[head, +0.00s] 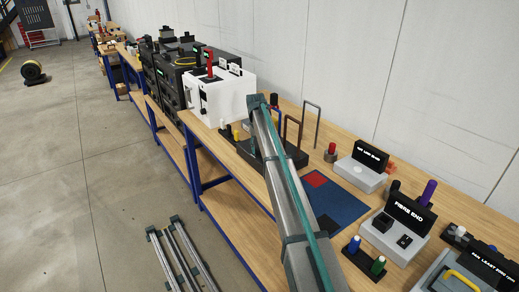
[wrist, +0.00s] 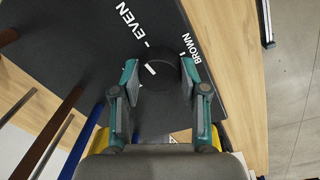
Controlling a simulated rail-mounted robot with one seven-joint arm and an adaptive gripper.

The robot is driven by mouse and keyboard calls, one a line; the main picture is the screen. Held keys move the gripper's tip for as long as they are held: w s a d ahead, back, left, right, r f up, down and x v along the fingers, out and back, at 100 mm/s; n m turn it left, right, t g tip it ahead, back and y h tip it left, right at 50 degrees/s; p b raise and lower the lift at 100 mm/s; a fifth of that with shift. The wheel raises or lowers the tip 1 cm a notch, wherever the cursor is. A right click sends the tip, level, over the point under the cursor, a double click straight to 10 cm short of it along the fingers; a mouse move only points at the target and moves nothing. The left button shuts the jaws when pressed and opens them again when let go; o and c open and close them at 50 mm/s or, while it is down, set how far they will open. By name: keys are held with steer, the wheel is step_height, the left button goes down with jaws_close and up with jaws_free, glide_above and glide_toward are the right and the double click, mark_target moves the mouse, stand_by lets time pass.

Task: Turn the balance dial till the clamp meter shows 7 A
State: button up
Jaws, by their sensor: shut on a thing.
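The balance dial (wrist: 160,82) is a dark round knob with a white pointer mark, on a black panel (wrist: 100,40). White lettering beside it reads "EVEN" and "BROWN". In the wrist view, my gripper (wrist: 159,68) has its two teal-edged fingers on either side of the dial, shut on it. In the head view the dial and fingers are hidden behind my arm; the black base (head: 292,155) shows beside it. I cannot identify the clamp meter or a current reading in either view.
Brown and blue upright loops (head: 292,128) stand close to my arm, with a grey loop (head: 311,122) behind. A white box (head: 222,95) stands beyond. A blue mat (head: 340,205) and a grey "FIBRE END" device (head: 400,232) lie to the right. Open floor is left.

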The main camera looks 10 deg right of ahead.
mark_target(257, 149)
stand_by(0.4)
steer(key=o, duration=1.1)
steer(key=shift+o, duration=0.2)
step_height(257, 149, up, 12)
steer(key=shift+a, duration=0.45)
